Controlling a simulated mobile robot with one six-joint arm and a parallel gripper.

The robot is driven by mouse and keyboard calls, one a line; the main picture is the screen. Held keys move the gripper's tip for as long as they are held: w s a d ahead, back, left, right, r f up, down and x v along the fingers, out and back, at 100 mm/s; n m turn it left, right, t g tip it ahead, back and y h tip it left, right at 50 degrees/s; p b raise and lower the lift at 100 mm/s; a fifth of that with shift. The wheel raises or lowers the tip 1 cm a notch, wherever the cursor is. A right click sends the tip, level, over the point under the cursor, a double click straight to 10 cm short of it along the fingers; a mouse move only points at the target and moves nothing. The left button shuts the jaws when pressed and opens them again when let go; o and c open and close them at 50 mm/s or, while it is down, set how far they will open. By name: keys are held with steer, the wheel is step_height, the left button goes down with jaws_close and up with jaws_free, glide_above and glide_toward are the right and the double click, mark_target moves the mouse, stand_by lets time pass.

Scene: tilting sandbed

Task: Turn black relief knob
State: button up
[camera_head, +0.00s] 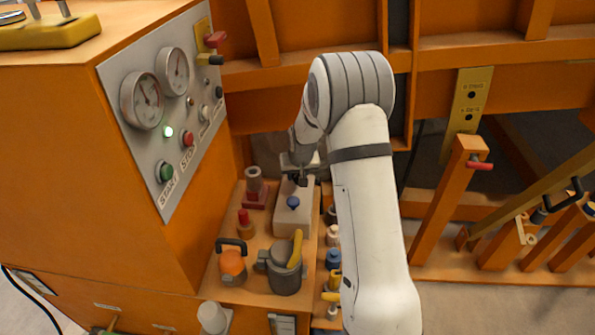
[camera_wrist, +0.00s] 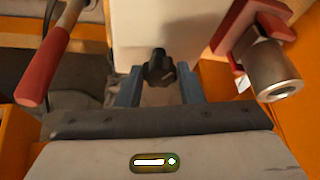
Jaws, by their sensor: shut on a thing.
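The black relief knob (camera_wrist: 159,68) is a small lobed knob on a pale block (camera_wrist: 165,25) in the wrist view. My gripper (camera_wrist: 159,77) has its two blue-grey fingers on either side of the knob and is shut on it. In the head view my gripper (camera_head: 297,172) points down at the back part of the pale block (camera_head: 291,222). The knob cannot be made out clearly there, behind the gripper and wrist. A blue knob (camera_head: 292,203) sits on the same block, in front of my gripper.
A metal cylinder on a red base (camera_head: 254,186) stands left of the block, with a red-capped piece (camera_head: 244,222) before it. A grey pot with a yellow handle (camera_head: 285,270) stands in front. A gauge panel (camera_head: 160,125) rises at left. A red-handled lever (camera_wrist: 45,65) is close in the wrist view.

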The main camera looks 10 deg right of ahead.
steer(key=o, duration=1)
steer(key=v, duration=0.7)
steer(key=shift+r, duration=0.35)
steer(key=shift+s, duration=0.15)
steer(key=s+r+p, duration=0.5)
steer(key=s+r, duration=1)
steer(key=s, duration=0.1)
steer(key=s+r+g+p, duration=0.1)
steer(key=s+r+p, duration=0.1)
steer(key=s, duration=0.7)
steer(key=s+r+p, duration=0.2)
steer(key=s+r, duration=0.2)
steer(key=s, duration=0.5)
steer(key=shift+a+r+g, duration=0.35)
steer(key=shift+a+g, duration=0.05)
